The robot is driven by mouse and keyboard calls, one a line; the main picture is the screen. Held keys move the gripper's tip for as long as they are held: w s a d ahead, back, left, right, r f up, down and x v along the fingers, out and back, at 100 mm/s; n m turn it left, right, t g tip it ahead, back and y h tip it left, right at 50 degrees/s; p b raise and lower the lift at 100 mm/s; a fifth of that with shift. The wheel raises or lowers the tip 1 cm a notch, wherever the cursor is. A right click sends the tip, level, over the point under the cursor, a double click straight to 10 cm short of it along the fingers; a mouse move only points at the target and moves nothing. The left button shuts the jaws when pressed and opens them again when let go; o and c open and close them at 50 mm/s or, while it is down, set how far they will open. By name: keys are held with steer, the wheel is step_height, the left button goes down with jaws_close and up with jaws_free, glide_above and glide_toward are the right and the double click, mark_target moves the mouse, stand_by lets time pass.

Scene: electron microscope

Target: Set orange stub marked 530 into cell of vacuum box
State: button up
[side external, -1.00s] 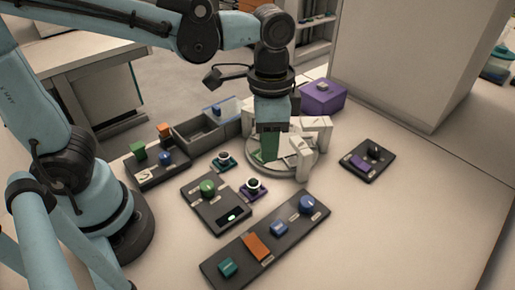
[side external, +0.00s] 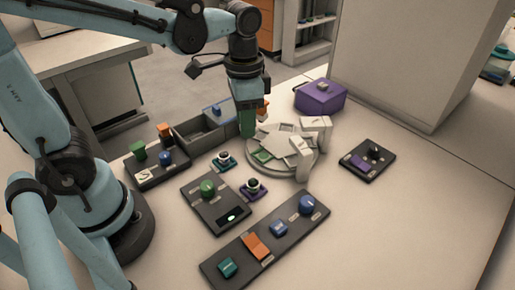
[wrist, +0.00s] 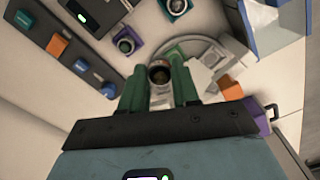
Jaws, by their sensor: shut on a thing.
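My gripper (side external: 247,130) has green fingers pointing down. In the side view it is between the grey box and the round white stage (side external: 283,152). In the wrist view the fingers (wrist: 160,85) are shut on a small round dark-rimmed stub (wrist: 160,73) with a brownish-orange face. Its mark cannot be read, and the side view hides it behind the fingers. The likely vacuum box, a grey open-topped box (side external: 190,147) with a clear, blue-edged part (side external: 219,108), stands just left of the gripper. That clear part appears at upper right in the wrist view (wrist: 262,40).
Two dark round pieces stand on teal (side external: 223,160) and purple (side external: 253,188) bases. A long black rack (side external: 240,262) holds coloured blocks in front. A purple box (side external: 320,96) stands behind the stage. An orange block (wrist: 230,88) is beside the stage. The right tabletop is mostly clear.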

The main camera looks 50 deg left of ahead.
steer(key=s+a+f+n, duration=0.2)
steer(key=a, duration=0.6)
steer(key=s+a+f+n, duration=0.2)
steer(key=a, duration=0.7)
steer(key=shift+w+d+f, duration=0.15)
steer(key=shift+f, duration=1.2)
steer(key=shift+w+d+f, duration=0.1)
steer(key=shift+d+f, duration=0.05)
steer(key=shift+f, duration=1.2)
steer(key=shift+f, duration=0.45)
steer(key=o, duration=1.1)
steer(key=shift+o, duration=0.7)
steer(key=shift+r, duration=0.3)
steer(key=shift+o, duration=0.2)
step_height(320, 180, up, 7)
